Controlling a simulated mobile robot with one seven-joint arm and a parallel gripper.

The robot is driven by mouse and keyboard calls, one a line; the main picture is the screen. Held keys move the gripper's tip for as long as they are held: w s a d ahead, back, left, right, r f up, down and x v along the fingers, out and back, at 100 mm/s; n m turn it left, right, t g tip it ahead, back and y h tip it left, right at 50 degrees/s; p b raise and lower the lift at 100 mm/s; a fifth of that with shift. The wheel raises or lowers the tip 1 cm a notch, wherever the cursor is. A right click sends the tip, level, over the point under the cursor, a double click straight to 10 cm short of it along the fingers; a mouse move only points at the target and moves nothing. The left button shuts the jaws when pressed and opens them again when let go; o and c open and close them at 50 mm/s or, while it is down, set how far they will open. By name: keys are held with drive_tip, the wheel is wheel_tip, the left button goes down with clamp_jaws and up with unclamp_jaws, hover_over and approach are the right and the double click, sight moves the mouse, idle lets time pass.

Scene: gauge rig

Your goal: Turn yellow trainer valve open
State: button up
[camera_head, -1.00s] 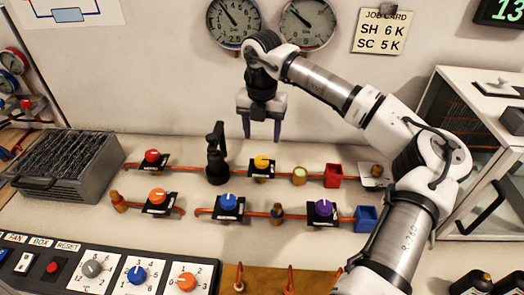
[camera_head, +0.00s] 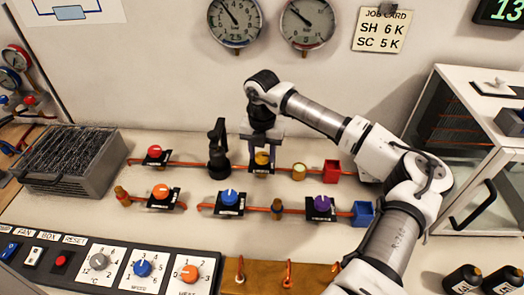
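The yellow trainer valve (camera_head: 262,159) is a yellow knob on a black plate, on an orange pipe in the back row of the bench. My gripper (camera_head: 262,155) is lowered over it, pointing down, with one finger on the left and one on the right of the knob. The fingers look apart, and I cannot tell whether they touch the knob. The gripper shades the knob and covers part of it, so its pointer mark cannot be made out.
A black upright fitting (camera_head: 218,148) stands close left of the gripper. A brass fitting (camera_head: 299,171) and a red block (camera_head: 331,171) are to the right. Blue (camera_head: 229,198) and purple (camera_head: 321,203) valves sit in front. The glass-sided cabinet (camera_head: 470,140) stands far right.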

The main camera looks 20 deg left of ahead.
drive_tip(key=c, duration=0.6)
drive_tip(key=shift+o, duration=0.2)
drive_tip(key=shift+b, duration=0.4)
drive_tip(key=n+b, duration=0.2)
drive_tip(key=b, duration=0.1)
drive_tip(key=shift+f+n, duration=0.25)
drive_tip(key=shift+n, duration=0.15)
drive_tip(key=n+b, duration=0.4)
drive_tip(key=shift+r+n, duration=0.1)
drive_tip(key=shift+n, duration=0.2)
drive_tip(key=n+b, duration=0.3)
drive_tip(key=n, duration=0.2)
drive_tip(key=shift+r, duration=0.1)
drive_tip(key=n+b, duration=0.1)
drive_tip(key=n, duration=0.4)
drive_tip(key=shift+r, duration=0.1)
drive_tip(key=shift+n, duration=0.4)
